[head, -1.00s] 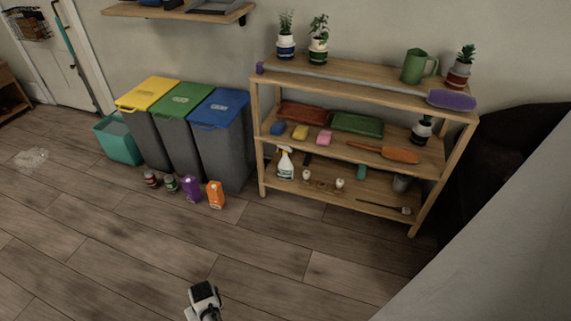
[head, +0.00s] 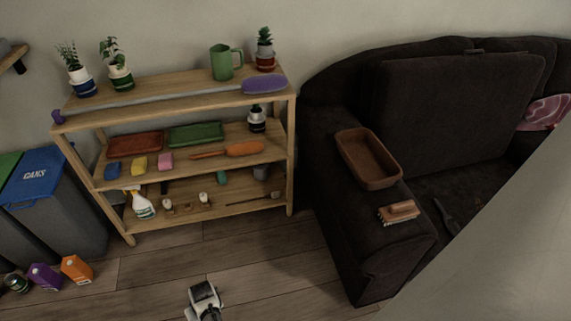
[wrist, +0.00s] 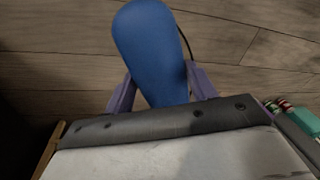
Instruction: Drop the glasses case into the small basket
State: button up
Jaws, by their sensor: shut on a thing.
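My gripper (wrist: 160,92) is shut on a smooth blue glasses case (wrist: 146,40) in the wrist view. The case sticks out beyond the purple fingers, above the floor; its near end is partly hidden by the gripper body. In the head view only a white and black part of my arm shows at the bottom, and the case is not visible there. A brown, open, rectangular container (head: 380,183), which looks like the small basket, rests on the sofa's left arm at the right of the head view. It looks empty and is well apart from my gripper.
A brush (head: 400,211) lies in front of the container on the dark sofa (head: 350,235). A wooden shelf (head: 180,90) with plants, a mug and cleaning things stands left of it. Bins (head: 45,190) and cartons are at far left. The floor (head: 260,265) before the shelf is clear.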

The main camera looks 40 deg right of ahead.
aim_at(365, 161)
jog(key=z, duration=1.1)
